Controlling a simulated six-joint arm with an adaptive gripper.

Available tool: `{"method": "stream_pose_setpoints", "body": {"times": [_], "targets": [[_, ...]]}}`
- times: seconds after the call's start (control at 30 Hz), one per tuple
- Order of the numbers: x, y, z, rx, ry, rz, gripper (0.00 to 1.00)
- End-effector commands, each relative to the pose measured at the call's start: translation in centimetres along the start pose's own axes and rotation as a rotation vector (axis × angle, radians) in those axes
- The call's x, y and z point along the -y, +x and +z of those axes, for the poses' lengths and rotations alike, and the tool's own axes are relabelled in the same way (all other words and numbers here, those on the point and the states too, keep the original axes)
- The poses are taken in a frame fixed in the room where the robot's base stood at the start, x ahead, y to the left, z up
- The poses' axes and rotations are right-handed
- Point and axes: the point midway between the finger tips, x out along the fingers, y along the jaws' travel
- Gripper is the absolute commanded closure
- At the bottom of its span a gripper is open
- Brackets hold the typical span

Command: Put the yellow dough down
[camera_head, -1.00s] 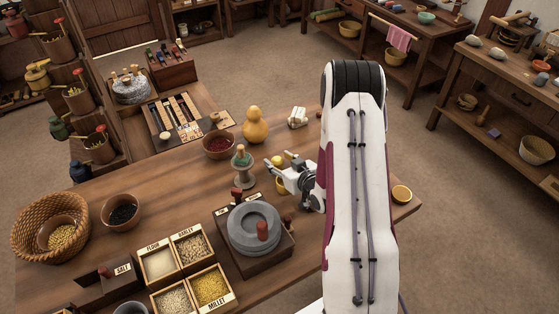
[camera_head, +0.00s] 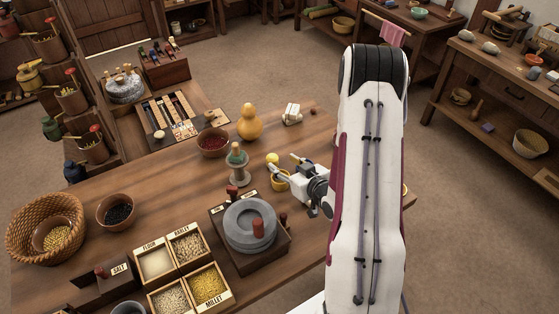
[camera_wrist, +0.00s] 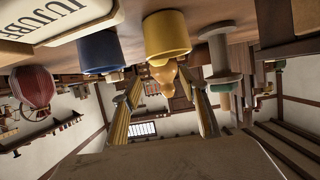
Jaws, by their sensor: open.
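A grey-green stand (camera_head: 238,165) is left of my fingers, and a gourd (camera_head: 250,123) and red-brown bowl (camera_head: 213,142) lie beyond. A quern (camera_head: 249,225) stands nearer. A blue cup (camera_wrist: 100,52) is beside the yellow one. Bare table (camera_head: 170,195) lies left.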

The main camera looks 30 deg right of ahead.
Motion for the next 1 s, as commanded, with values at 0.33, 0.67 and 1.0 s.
{"method": "stream_pose_setpoints", "body": {"times": [0.33, 0.67, 1.0], "targets": [[-0.1, -4.1, 0.0, 0.0, 0.001, 0.002, 0.57], [0.0, -5.0, 0.0, -0.001, 0.0, 0.001, 0.57], [0.0, -5.0, 0.0, -0.001, 0.0, 0.0, 0.57]]}}
